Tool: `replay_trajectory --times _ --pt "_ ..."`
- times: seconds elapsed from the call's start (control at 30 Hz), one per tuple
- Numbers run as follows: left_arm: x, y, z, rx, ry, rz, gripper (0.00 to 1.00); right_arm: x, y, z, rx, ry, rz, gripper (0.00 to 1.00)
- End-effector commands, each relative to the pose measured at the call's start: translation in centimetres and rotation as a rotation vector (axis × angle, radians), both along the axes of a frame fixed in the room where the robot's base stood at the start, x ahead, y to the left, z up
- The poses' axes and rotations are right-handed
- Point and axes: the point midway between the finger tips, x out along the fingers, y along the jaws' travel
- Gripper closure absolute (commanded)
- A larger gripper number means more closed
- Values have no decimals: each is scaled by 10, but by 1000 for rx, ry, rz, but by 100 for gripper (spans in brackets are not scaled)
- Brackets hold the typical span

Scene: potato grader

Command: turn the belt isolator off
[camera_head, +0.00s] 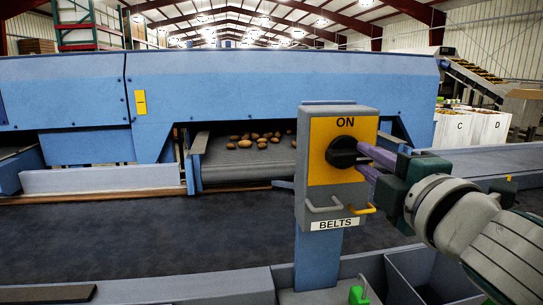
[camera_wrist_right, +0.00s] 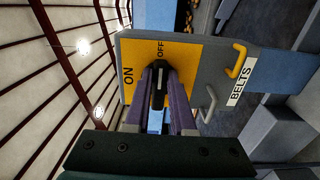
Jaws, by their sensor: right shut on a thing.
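The belt isolator (camera_head: 311,180) is a grey box with a yellow plate (camera_head: 326,130), marked ON at the top and labelled BELTS below. Its black rotary knob (camera_head: 342,152) has its grip bar lying roughly level in the head view. In the right wrist view OFF is printed beside the knob (camera_wrist_right: 159,98), and ON is at the left of the yellow plate (camera_wrist_right: 140,62). My right gripper (camera_head: 362,160) comes from the right, its purple fingers shut on the knob. The fingers hide the OFF mark in the head view. My left gripper is not in view.
A grey hook (camera_head: 323,208) and a yellow hook (camera_head: 361,209) stick out below the knob. A green object (camera_head: 357,295) sits near the post's foot, beside a grey bin (camera_head: 425,275). A blue machine (camera_head: 230,85) with potatoes (camera_head: 245,143) on its belt stands behind.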

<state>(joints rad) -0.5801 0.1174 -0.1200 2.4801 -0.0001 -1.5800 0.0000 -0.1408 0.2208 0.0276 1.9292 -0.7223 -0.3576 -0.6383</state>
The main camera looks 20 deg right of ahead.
Motion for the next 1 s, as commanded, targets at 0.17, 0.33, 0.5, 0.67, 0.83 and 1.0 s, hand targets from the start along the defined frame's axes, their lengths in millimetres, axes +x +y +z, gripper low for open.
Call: replay_trajectory --times 0.17,0.33,0.5,0.67,0.83,1.0 --pt "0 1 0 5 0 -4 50 0 0 0 5 -1 0 100" --pt "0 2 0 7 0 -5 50 0 0 0 4 -1 0 62" --pt "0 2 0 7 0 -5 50 0 0 0 2 1 0 48" --pt "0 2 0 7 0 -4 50 0 0 0 2 1 0 48" --pt "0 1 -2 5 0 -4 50 -9 3 -2 2 1 1 48" --pt "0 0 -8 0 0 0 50 -38 10 -4 5 3 1 48"
